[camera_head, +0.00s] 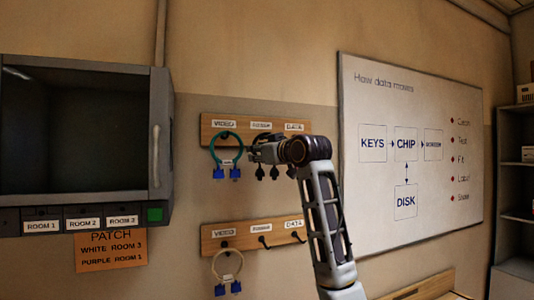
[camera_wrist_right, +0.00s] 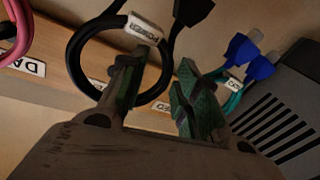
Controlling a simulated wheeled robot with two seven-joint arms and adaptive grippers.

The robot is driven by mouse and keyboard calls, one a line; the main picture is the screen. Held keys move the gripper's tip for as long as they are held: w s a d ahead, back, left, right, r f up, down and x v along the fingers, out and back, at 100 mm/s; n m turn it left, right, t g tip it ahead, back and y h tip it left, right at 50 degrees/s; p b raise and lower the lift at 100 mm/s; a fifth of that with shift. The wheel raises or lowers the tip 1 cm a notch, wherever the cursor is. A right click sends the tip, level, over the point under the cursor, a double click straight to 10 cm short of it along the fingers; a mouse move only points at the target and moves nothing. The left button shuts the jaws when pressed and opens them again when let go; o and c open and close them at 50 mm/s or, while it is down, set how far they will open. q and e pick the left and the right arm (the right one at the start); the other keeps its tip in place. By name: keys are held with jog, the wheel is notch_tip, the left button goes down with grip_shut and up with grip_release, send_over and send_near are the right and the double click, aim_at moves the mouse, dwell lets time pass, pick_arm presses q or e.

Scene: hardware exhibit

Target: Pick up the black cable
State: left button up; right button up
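The black cable (camera_wrist_right: 76,58) hangs as a loop with a white POWER tag on the upper board; its dark plugs (camera_head: 260,173) show below my gripper in the head view. My right gripper (camera_head: 257,152) is at the loop, and its wrist view shows two green-padded fingers (camera_wrist_right: 167,66) standing apart. One finger overlaps the inside of the loop, and the loop's near side runs between the fingers. Neither finger clearly presses on it. The hook under the loop is mostly hidden by the gripper. My left gripper is not in view.
A teal cable (camera_head: 213,146) with blue plugs hangs close at the left on the upper board (camera_head: 208,127). A pink cable (camera_wrist_right: 18,38) hangs on the other side. The lower board (camera_head: 210,245) holds a beige cable (camera_head: 215,262). A grey cabinet (camera_head: 160,130) juts out left.

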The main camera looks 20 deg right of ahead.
jog(key=shift+p+x, duration=0.4)
jog(key=shift+x, duration=0.8)
jog(key=shift+c, duration=0.4)
grip_shut()
